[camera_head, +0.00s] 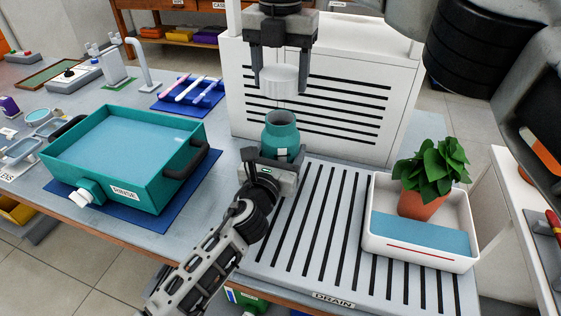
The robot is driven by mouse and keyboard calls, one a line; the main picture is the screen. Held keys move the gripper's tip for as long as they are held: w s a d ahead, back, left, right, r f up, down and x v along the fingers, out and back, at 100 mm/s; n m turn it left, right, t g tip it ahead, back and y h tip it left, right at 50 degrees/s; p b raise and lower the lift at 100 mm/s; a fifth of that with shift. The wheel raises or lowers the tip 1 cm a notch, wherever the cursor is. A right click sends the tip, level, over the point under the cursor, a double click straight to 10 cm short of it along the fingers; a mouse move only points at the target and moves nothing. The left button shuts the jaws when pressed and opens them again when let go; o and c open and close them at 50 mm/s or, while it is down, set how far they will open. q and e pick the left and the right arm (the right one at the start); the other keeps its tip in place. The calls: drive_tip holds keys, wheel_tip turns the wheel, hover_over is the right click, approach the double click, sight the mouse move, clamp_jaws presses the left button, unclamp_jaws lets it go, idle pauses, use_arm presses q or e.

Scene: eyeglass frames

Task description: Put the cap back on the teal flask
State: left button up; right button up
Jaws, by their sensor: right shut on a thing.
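The teal flask (282,133) stands upright with its open neck facing up, near the back left of the drain board. My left gripper (274,156) is low at the flask, its fingers around the lower body and hiding the base. My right gripper (282,78) points down from above and is shut on the white cap (280,83). The cap is held level, directly above the flask mouth in the picture, with a visible gap between them.
The slotted drain board (325,215) lies in front, mostly clear. A white tray (420,255) with a potted plant (425,175) stands right. A teal rinse basin (120,190) is left. A slotted white panel (335,100) rises close behind the flask.

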sight(280, 111)
use_arm(q)
drive_tip(key=shift+c, duration=0.8)
use_arm(e)
drive_tip(key=shift+f, duration=2.5)
drive_tip(key=shift+f, duration=0.1)
drive_tip(key=shift+f, duration=0.8)
drive_tip(key=shift+f, duration=0.55)
